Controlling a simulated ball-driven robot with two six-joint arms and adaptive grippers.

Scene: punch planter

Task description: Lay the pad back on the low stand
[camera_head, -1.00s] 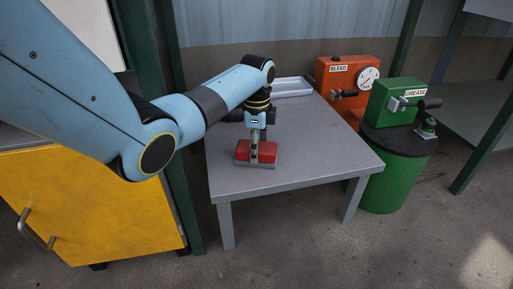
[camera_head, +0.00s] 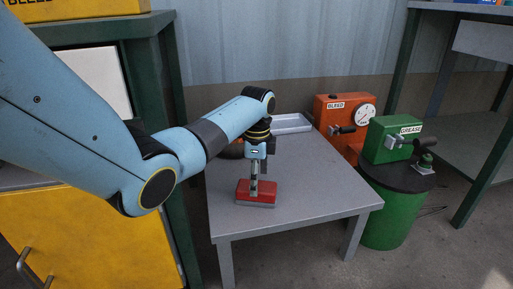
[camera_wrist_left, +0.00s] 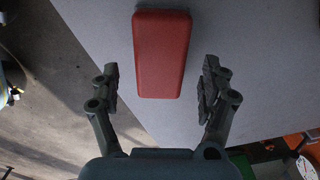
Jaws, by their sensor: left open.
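The red pad (camera_head: 256,199) lies flat on the grey table-like low stand (camera_head: 310,188), near its front left. In the left wrist view the pad (camera_wrist_left: 162,50) shows as a long red block with rounded corners. My left gripper (camera_head: 254,190) points down over the pad and hides a part of it in the head view. In the left wrist view its two fingers (camera_wrist_left: 160,82) are spread wide, one on each side of the pad's near end, with gaps to both sides. The gripper is open and empty. My right gripper is not in view.
A pale tray (camera_head: 292,124) stands at the back of the low stand. To its right are an orange BLEED box (camera_head: 332,110) with a gauge and a green GREASE box (camera_head: 385,145) on a green drum (camera_head: 392,220). A yellow cabinet (camera_head: 75,245) is at the left.

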